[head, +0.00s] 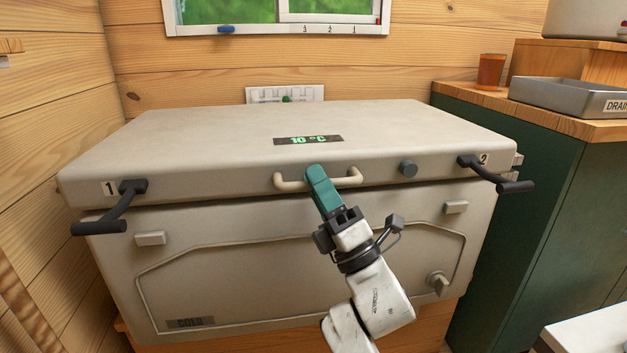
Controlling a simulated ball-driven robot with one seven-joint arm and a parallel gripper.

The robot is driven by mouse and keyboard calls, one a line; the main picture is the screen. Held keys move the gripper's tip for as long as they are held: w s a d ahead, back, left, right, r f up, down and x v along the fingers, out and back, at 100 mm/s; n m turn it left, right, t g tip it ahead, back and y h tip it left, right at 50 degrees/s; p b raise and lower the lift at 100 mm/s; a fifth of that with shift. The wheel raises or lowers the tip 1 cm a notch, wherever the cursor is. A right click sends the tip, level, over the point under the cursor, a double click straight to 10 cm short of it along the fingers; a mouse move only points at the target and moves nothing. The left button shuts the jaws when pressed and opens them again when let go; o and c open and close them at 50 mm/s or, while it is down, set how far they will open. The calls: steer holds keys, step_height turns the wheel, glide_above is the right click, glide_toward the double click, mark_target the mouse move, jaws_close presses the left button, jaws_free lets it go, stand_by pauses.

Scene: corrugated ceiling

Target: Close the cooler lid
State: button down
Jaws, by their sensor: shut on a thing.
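The cooler is a large beige chest (200,262) with a thick flat lid (220,138) on top. The lid lies over the body, with a thin dark line between them. A pale bar handle (290,184) sticks out from the middle of the lid's front edge. My gripper (317,172), with green fingers, is shut on this handle; the fingers hide its middle. A dark latch lever marked 1 (115,210) is at the lid's left front, and one marked 2 (495,175) is at the right; both stick outward. Small catch blocks (151,238) sit on the body below.
A green cabinet (520,220) with a wooden top stands close on the right, bearing a grey drain tray (565,97) and an orange cup (491,72). A wooden wall (50,130) is close on the left. A window (275,15) is behind.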

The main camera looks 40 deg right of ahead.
steer(key=shift+f, duration=0.45)
steer(key=c, duration=1.4)
jaws_free()
steer(key=o, duration=0.3)
steer(key=shift+r, duration=0.1)
steer(key=p+v, duration=0.1)
steer(key=v, duration=1)
steer(key=shift+r, duration=0.1)
steer(key=shift+m, duration=0.3)
